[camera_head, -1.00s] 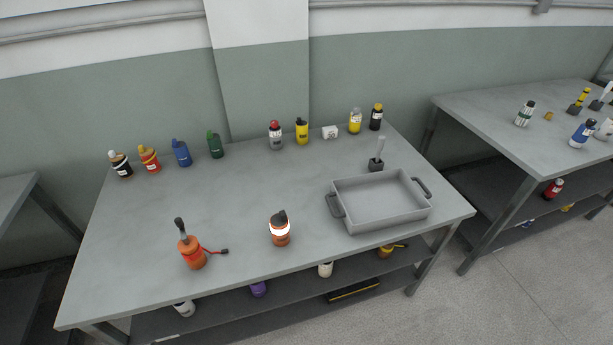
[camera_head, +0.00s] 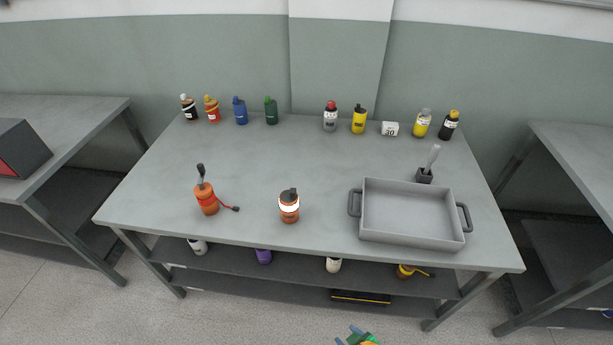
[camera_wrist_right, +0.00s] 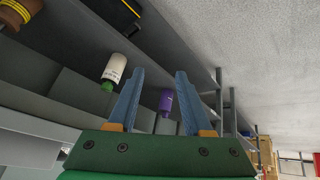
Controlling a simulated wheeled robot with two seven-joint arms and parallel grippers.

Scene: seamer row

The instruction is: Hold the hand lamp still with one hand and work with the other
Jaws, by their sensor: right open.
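One (camera_head: 289,207) has a bright white band and a dark top. The other (camera_head: 207,201) has a dark upright handle and a short red cord with a dark plug end. I cannot tell for sure which is the hand lamp; the bright band looks like a lit lamp. My right gripper (camera_head: 350,335) shows at the bottom edge, in front of the table and apart from both. In the right wrist view its blue fingers (camera_wrist_right: 160,72) are open and empty. My left gripper is out of view.
A grey handled tray (camera_head: 410,239) sits at the table's right front, with a dark holder (camera_head: 424,176) behind it. The lower shelf (camera_head: 300,263) holds a purple bottle (camera_wrist_right: 165,102) and a white bottle (camera_wrist_right: 114,68). The table's middle is clear.

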